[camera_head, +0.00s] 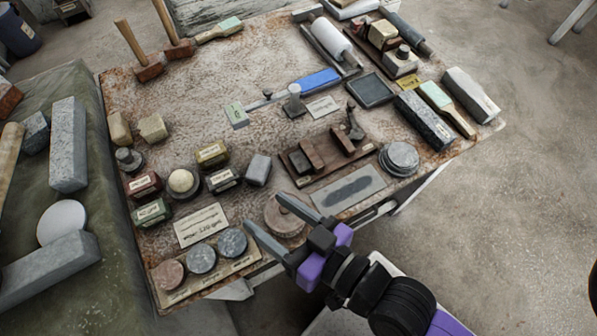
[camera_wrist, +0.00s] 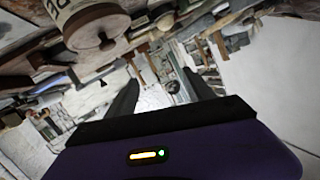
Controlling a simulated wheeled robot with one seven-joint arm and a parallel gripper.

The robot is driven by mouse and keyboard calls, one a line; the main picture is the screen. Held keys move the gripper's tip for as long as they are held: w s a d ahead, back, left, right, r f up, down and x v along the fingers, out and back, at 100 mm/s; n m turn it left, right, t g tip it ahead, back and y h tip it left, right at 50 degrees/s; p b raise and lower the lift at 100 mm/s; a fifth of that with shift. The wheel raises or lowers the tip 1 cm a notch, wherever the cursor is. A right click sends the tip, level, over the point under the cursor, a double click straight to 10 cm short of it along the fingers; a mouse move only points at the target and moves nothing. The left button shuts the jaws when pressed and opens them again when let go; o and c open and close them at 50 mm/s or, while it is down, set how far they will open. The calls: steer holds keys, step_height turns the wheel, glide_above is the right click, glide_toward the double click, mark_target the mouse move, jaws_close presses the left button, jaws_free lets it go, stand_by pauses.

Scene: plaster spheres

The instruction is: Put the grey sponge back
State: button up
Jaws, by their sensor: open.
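A small plain grey block with rounded edges (camera_head: 258,170), which looks like the grey sponge, sits on the rusty worktable (camera_head: 180,75), right of a labelled grey block. My gripper (camera_head: 264,211) is open and empty near the table's front edge. Its fingers point up and left in the head view, with the grey block beyond their tips and apart from them. In the wrist view the open fingers (camera_wrist: 160,95) have nothing between them. I cannot make out the sponge in the wrist view.
A round brown disc (camera_head: 282,217) lies beside my fingers. A flat grey plate with a dark oval patch (camera_head: 348,188) lies right of it. A paper card (camera_head: 201,225) and a strip with several round discs (camera_head: 202,258) lie left. A dark wooden tray (camera_head: 328,158) stands behind. The table's upper left middle is clear.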

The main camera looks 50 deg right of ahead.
steer(key=s+d+r+n+h, duration=0.1)
steer(key=s+d+n, duration=0.1)
steer(key=s+d, duration=0.6)
steer(key=s, duration=0.4)
steer(key=shift+s+d+r+g, duration=0.2)
steer(key=shift+s+g, duration=0.15)
steer(key=shift+g, duration=0.05)
steer(key=shift+f, duration=0.1)
